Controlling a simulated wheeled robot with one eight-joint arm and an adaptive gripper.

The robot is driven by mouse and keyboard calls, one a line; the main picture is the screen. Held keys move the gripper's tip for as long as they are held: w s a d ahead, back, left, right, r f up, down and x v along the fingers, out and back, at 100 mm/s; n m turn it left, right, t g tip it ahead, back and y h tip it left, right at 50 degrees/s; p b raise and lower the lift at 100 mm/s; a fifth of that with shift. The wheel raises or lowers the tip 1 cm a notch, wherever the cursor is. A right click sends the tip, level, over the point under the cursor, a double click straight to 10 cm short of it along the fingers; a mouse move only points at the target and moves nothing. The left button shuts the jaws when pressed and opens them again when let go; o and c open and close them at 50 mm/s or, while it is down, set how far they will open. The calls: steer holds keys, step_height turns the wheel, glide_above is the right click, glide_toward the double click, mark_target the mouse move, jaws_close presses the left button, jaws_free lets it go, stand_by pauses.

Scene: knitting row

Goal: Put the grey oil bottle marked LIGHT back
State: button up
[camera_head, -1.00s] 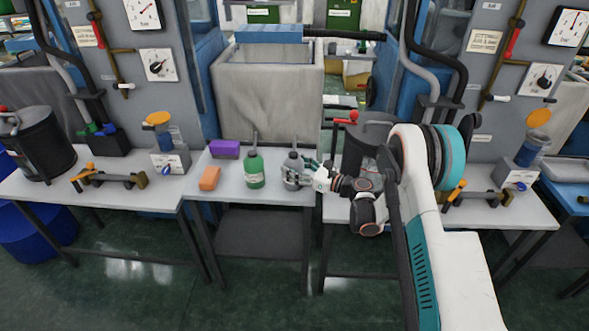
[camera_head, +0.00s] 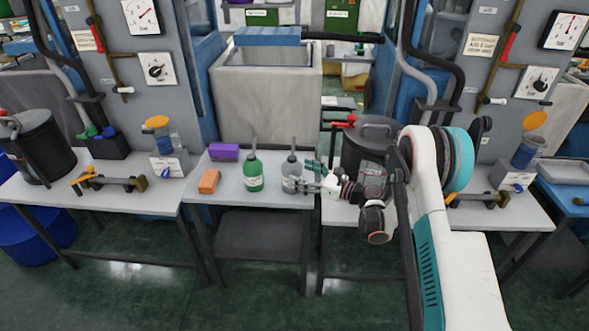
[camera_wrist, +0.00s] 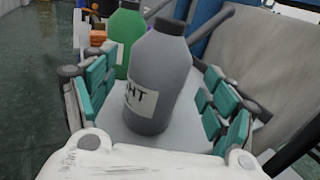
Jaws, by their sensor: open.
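The grey oil bottle (camera_head: 291,174) stands upright on the small middle table (camera_head: 232,196), to the right of the green bottle (camera_head: 253,172). In the wrist view the grey bottle (camera_wrist: 158,80) shows part of its label, ending in "HT", and stands between the teal finger pads. My gripper (camera_head: 310,179) is open at the right side of the grey bottle. In the wrist view the fingers (camera_wrist: 160,95) are spread, with a gap between the pads and the bottle. The green bottle (camera_wrist: 122,35) is partly hidden behind the grey one.
An orange block (camera_head: 209,181) and a purple block (camera_head: 224,152) lie on the same table, left of the bottles. A black pot with a red handle (camera_head: 372,140) stands behind my arm on the right. A grey bin (camera_head: 265,105) stands behind the table.

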steer(key=p+v, duration=0.2)
steer(key=v, duration=0.6)
steer(key=s+d+r+n+g+h, duration=0.1)
steer(key=s+r+n+h, duration=0.35)
steer(key=r, duration=0.55)
steer(key=s+r+n+g+h, duration=0.1)
steer(key=s+r+n+h, duration=0.4)
steer(key=r, duration=0.6)
steer(key=s+d+r+n+h, duration=0.1)
steer(key=s+d+n, duration=0.3)
steer(key=s, duration=0.5)
steer(key=s+d+r+n+h, duration=0.2)
steer(key=s+n, duration=0.3)
steer(key=s, duration=0.5)
steer(key=s+d+r+n+h, duration=0.1)
steer(key=s+d+n+h, duration=0.2)
steer(key=s, duration=0.6)
steer(key=d+n, duration=0.2)
steer(key=shift+s+d+r, duration=0.25)
steer(key=shift+s+d, duration=0.05)
steer(key=shift+s, duration=0.1)
steer(key=shift+c, duration=0.5)
